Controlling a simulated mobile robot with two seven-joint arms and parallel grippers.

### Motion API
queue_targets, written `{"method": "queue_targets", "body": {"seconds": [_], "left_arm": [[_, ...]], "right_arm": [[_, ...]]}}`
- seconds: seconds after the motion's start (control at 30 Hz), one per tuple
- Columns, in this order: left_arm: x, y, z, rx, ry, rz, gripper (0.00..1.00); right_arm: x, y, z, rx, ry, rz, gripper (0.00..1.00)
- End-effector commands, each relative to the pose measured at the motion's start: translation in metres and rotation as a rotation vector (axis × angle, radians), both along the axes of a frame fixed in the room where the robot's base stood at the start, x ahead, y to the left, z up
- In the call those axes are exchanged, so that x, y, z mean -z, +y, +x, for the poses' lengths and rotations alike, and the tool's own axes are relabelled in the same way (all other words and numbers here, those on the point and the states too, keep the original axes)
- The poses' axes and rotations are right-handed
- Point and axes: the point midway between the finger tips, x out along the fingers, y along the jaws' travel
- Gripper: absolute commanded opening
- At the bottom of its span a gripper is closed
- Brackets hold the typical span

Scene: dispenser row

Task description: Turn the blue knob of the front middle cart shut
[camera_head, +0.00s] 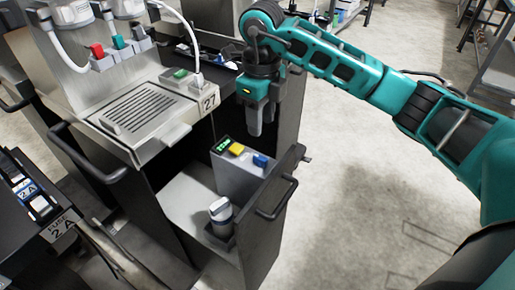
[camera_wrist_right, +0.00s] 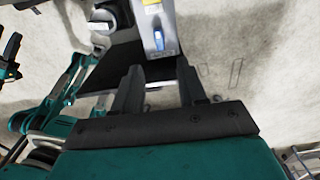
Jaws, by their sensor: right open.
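The blue knob (camera_head: 261,160) sits on top of a grey box on the lower shelf of the middle cart (camera_head: 176,205), right of a yellow knob (camera_head: 237,149). The blue knob also shows in the right wrist view (camera_wrist_right: 158,40), in line with the gap between my fingers. My right gripper (camera_head: 258,130) points down above and behind the box in the head view. Its fingers stand apart and empty in the right wrist view (camera_wrist_right: 160,90), clear of the knob. Which way the knob is turned is too small to tell. My left gripper is not in view.
A white-lidded container (camera_head: 220,210) stands on the shelf beside the box. Cart handles (camera_head: 277,200) stick out at the right. Above is a drip tray (camera_head: 147,108) with label 27. Another cart (camera_head: 40,205) stands at left. Open floor (camera_head: 370,200) lies right.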

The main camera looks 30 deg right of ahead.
Motion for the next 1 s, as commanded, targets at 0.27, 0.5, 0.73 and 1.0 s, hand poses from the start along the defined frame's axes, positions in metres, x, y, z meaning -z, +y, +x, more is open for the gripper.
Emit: {"method": "queue_targets", "body": {"seconds": [0.27,0.5,0.73,1.0], "left_arm": [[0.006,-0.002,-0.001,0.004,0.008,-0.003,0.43],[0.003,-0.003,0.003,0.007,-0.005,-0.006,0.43],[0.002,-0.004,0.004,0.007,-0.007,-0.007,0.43],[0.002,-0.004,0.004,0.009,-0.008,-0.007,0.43]], "right_arm": [[0.061,0.001,-0.001,-0.001,0.006,0.002,0.41],[0.097,0.001,-0.001,-0.002,0.003,0.004,0.41],[0.108,0.001,0.0,-0.003,0.001,0.003,0.41],[0.107,0.001,0.0,-0.003,0.0,0.004,0.37]]}}
